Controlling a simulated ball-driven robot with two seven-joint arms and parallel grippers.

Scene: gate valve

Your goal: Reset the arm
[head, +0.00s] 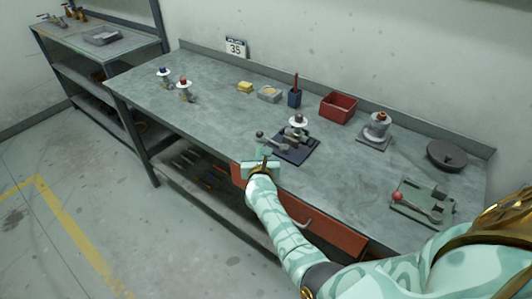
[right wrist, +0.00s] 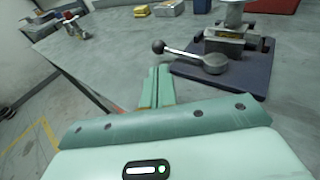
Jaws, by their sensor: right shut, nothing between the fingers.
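My right gripper (head: 265,156) is shut and empty at the front edge of the workbench. In the right wrist view its two fingers (right wrist: 156,88) lie together and point at the bench. Just beyond them a grey valve (head: 298,122) with a white round top stands on a dark square pad (head: 296,152). Its lever ends in a grey ball knob (head: 259,134) that points left. In the right wrist view the lever (right wrist: 183,54) lies close beyond the fingertips, apart from them. My left gripper is not in view.
The workbench (head: 215,110) holds two small valves at left, a yellow sponge (head: 245,87), a red bin (head: 338,106), a flanged part (head: 376,130), a dark disc (head: 447,155) and a red-knobbed lever (head: 398,197). An orange drawer front (head: 330,230) is below. The bench's left middle is clear.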

